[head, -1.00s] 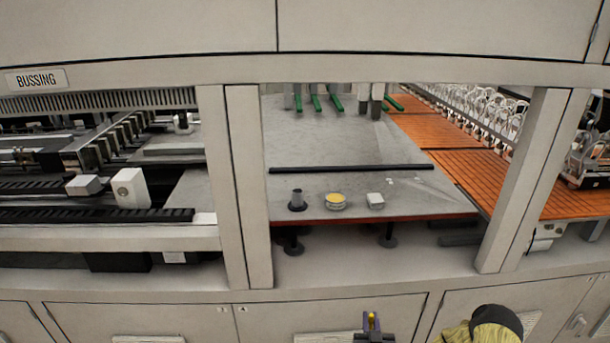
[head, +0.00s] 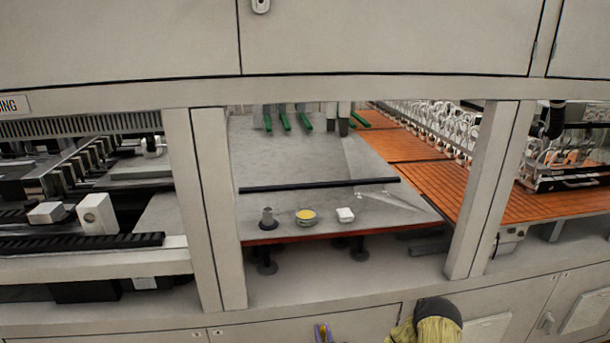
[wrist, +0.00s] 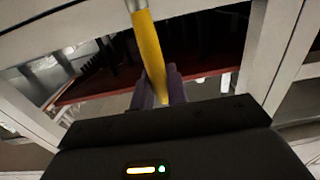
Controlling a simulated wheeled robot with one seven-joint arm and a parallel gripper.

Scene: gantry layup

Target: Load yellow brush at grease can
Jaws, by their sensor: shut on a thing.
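The grease can (head: 306,216), a small round tin with a yellow top, stands near the front edge of the grey table inside the frame opening. The brush's yellow handle runs up from the fingers to a metal collar at the top edge. Its bristle end is out of view.
Upright posts (head: 216,210) flank the opening. A yellow-and-dark rounded thing (head: 437,322) is at lower right.

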